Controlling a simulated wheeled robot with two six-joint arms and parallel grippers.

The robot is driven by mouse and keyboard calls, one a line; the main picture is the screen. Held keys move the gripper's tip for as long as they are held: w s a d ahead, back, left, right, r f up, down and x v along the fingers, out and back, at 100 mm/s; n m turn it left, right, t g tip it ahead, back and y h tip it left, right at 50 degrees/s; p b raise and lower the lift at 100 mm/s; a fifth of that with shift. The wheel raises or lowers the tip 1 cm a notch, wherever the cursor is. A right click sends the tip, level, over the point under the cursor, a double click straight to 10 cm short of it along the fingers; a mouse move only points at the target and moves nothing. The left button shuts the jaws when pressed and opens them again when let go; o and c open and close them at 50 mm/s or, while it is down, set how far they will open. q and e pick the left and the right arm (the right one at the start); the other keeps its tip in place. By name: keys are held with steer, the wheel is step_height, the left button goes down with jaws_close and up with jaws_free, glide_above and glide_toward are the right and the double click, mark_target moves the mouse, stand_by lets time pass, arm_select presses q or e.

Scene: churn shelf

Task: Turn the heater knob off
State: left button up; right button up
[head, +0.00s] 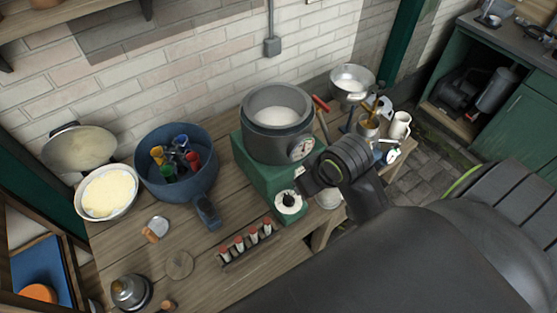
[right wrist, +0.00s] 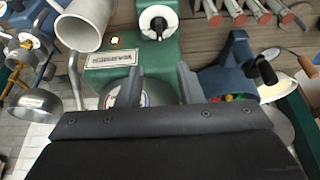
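The heater (head: 258,165) is a green box on the wooden table, with a grey pot (head: 275,140) of white liquid on top. Its knob (head: 288,202), a black grip on a round white dial, is on the heater's near side. The knob also shows at the top of the right wrist view (right wrist: 158,26), beyond my fingertips and apart from them. A small orange-white lamp (right wrist: 115,40) shows beside it. My right gripper (right wrist: 161,72) is open and empty, its two fingers spread. In the head view, my right gripper (head: 306,184) is beside the heater, close to the knob. My left gripper is not in view.
A rack of red-topped tubes (head: 245,242) lies in front of the heater. A blue pan (head: 180,180) with coloured items stands left. A white mug (head: 400,126), a steel bowl (head: 352,82) and tools crowd the right.

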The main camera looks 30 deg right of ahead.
mark_target(290, 197)
steer(key=p+x, duration=0.1)
steer(key=x, duration=1.6)
steer(key=shift+d, duration=0.15)
steer(key=shift+c, duration=0.4)
jaws_close()
